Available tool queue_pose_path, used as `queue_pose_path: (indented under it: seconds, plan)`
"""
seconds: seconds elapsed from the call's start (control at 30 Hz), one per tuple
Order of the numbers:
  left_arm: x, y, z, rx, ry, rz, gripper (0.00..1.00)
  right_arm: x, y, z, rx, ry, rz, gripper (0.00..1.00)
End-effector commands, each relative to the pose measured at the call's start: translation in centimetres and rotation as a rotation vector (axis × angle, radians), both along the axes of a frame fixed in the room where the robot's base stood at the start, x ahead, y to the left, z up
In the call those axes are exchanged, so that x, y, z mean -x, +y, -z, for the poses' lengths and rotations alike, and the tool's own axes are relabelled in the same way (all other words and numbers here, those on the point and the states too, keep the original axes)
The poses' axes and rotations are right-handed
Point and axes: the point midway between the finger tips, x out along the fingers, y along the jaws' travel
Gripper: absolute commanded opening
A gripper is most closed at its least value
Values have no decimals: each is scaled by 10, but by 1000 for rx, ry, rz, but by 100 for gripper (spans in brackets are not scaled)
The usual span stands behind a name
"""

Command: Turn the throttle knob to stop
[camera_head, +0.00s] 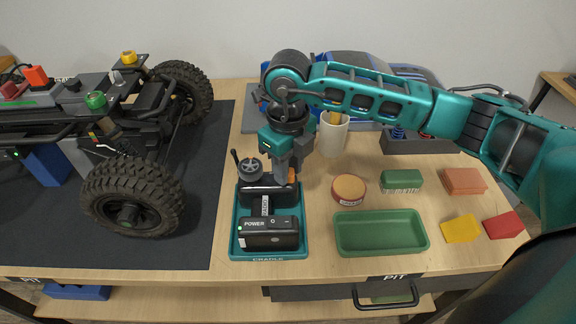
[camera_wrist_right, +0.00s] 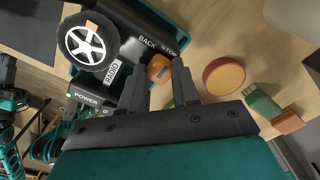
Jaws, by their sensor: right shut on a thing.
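The radio transmitter (camera_head: 255,232) sits in a teal cradle (camera_head: 234,244) on the bench, with a steering wheel and POWER, RADIO, BACK and STOP labels. The throttle knob (camera_wrist_right: 158,70) is orange and sits at the transmitter's right side, below the BACK and STOP lettering in the right wrist view. My right gripper (camera_head: 286,172) reaches down over the transmitter, with its fingers shut on the knob; the fingertips also show in the right wrist view (camera_wrist_right: 161,77). Which mark the knob points at cannot be told.
The crawler (camera_head: 130,205) stands on a dark mat (camera_head: 190,250) at left. A green tray (camera_head: 380,252), a round tin (camera_head: 348,189) and several coloured blocks lie at right. A cream cup (camera_head: 332,137) and a blue car body (camera_head: 350,66) stand behind my right arm.

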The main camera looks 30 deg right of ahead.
Motion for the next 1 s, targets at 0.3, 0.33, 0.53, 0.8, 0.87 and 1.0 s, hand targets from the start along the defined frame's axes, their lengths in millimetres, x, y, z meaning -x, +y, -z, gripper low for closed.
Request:
queue_pose_path:
  seconds: [0.3, 0.33, 0.53, 0.8, 0.87, 1.0]
  plan:
    - [-1, 1, 0, -2, -1, -1, 0, 0, 0, -1, -1, -2, 0, 0]
    - [-1, 1, 0, -2, 0, -1, 0, 0, 0, -1, -1, -2, 0, 33]
    - [-1, 2, 1, -3, 0, -1, 0, 0, 0, 0, 0, -1, 1, 52]
    - [-1, 2, 2, -4, 0, -2, 0, 0, 0, -1, 0, -1, 1, 57]
    - [-1, 2, 1, -4, 0, -2, 0, 0, 0, -3, -1, -2, 1, 57]
    - [-1, 3, 0, -5, 0, -3, 0, -1, 0, -19, -2, -5, 1, 57]
